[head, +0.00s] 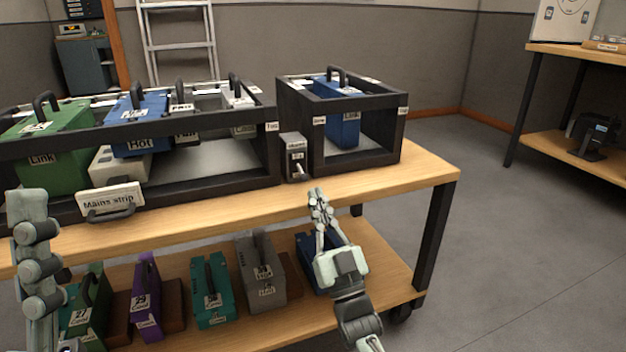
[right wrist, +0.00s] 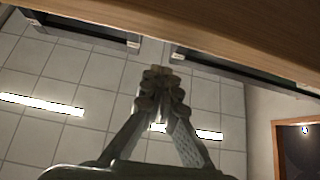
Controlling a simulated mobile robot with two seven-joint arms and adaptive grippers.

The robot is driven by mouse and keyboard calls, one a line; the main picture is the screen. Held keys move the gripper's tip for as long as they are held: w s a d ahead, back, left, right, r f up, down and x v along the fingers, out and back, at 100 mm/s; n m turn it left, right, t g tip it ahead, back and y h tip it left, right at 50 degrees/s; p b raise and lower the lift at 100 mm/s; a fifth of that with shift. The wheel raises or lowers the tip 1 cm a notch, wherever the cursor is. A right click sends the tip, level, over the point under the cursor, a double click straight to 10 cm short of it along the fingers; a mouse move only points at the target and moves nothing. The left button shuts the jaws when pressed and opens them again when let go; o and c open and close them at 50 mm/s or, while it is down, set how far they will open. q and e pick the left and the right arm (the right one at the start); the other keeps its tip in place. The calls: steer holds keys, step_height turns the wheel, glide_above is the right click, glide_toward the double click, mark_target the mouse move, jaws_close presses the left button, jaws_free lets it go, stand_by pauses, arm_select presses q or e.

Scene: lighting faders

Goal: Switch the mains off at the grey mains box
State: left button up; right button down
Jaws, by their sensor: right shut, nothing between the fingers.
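The grey mains box (head: 293,157) stands on the bench top between the two black racks. It is a small upright box with a light lever (head: 299,171) on its front and a label above the lever. I cannot read the lever's position for certain. My right gripper (head: 318,196) is shut and empty, in front of the bench edge, below and a little right of the box, apart from it. In the right wrist view its closed fingers (right wrist: 160,80) point up toward the bench's wooden edge (right wrist: 200,30). My left arm shows at the left, but its gripper is not clearly seen.
A long black rack (head: 200,190) with green, blue and white units fills the bench's left. A smaller black rack (head: 390,150) holds a blue unit (head: 344,125) at right. Several coloured cases, such as a purple one (head: 147,295), stand on the lower shelf (head: 385,262). Floor at right is clear.

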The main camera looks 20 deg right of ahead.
steer(key=shift+s+f, duration=0.7)
steer(key=shift+f, duration=0.3)
steer(key=shift+s+f, duration=0.7)
steer(key=shift+f, duration=0.25)
steer(key=shift+r+y, duration=0.1)
steer(key=shift+y, duration=0.2)
